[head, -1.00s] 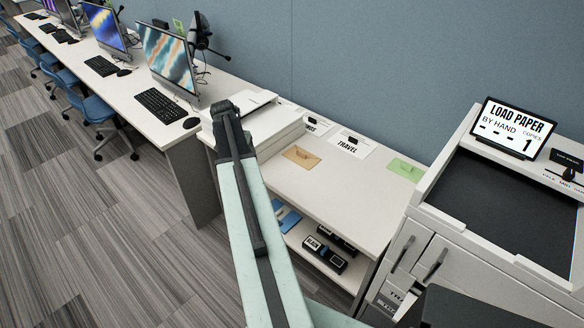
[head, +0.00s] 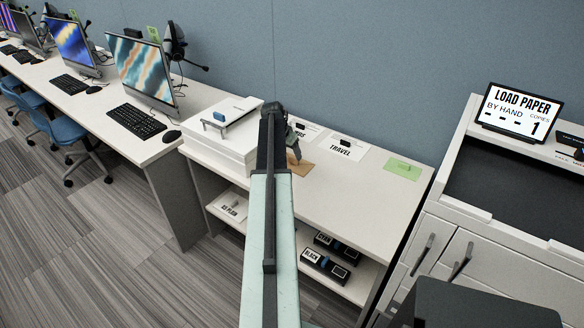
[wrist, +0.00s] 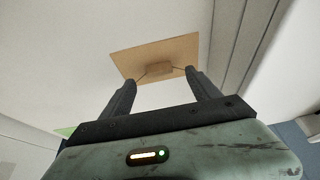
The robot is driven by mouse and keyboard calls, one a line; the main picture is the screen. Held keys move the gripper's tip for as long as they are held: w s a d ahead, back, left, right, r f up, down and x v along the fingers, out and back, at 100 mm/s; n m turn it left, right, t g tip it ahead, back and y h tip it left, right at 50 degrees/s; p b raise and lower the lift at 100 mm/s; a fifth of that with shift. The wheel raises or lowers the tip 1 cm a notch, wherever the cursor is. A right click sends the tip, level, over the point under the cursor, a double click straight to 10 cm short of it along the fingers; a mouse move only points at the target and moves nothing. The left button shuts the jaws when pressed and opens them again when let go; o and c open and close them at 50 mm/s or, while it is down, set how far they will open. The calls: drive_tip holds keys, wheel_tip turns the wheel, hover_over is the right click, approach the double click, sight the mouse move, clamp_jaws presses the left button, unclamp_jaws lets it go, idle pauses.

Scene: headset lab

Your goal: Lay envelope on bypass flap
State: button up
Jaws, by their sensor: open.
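The tan envelope (head: 303,170) lies on the white side table, partly hidden behind my gripper in the head view. The wrist view shows the envelope (wrist: 165,50) with a small raised brown tab on it, in front of my fingers. My gripper (wrist: 158,80) is open and empty, its fingertips either side of the tab; I cannot tell if they touch the envelope. In the head view my gripper (head: 298,148) is over the table's back. The white copier (head: 475,180) stands at the right with a dark top. I cannot make out which part is the bypass flap.
A TRAVEL card (head: 340,150) and a green sheet (head: 403,168) lie right of the envelope. A white box-like device (head: 225,135) stands at the table's left end. Black boxes (head: 325,263) sit on the shelf below. The table's front middle (head: 340,200) is clear.

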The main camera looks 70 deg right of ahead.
sight(294, 159)
drive_tip(key=b+x, duration=0.4)
drive_tip(key=x, duration=0.1)
drive_tip(key=shift+s+d, duration=0.2)
drive_tip(key=shift+d, duration=0.05)
drive_tip(key=shift+r, duration=0.15)
drive_tip(key=c, duration=1.5)
drive_tip(key=shift+r+p, duration=0.35)
drive_tip(key=shift+r, duration=0.05)
drive_tip(key=shift+c, duration=0.2)
wheel_tip(294, 159, up, 3)
drive_tip(key=p, duration=0.3)
drive_tip(key=s+a, duration=0.2)
drive_tip(key=a, duration=0.3)
drive_tip(key=s+a, duration=0.2)
drive_tip(key=a, duration=0.2)
drive_tip(key=s+a+r+p, duration=0.1)
drive_tip(key=s+a, duration=0.1)
drive_tip(key=a, duration=0.3)
drive_tip(key=shift+s+a+r, duration=0.1)
drive_tip(key=shift+s+a, duration=0.2)
drive_tip(key=shift+s, duration=0.1)
wheel_tip(294, 159, up, 4)
drive_tip(key=p, duration=0.4)
drive_tip(key=shift+r+p, duration=0.2)
drive_tip(key=shift+p, duration=0.1)
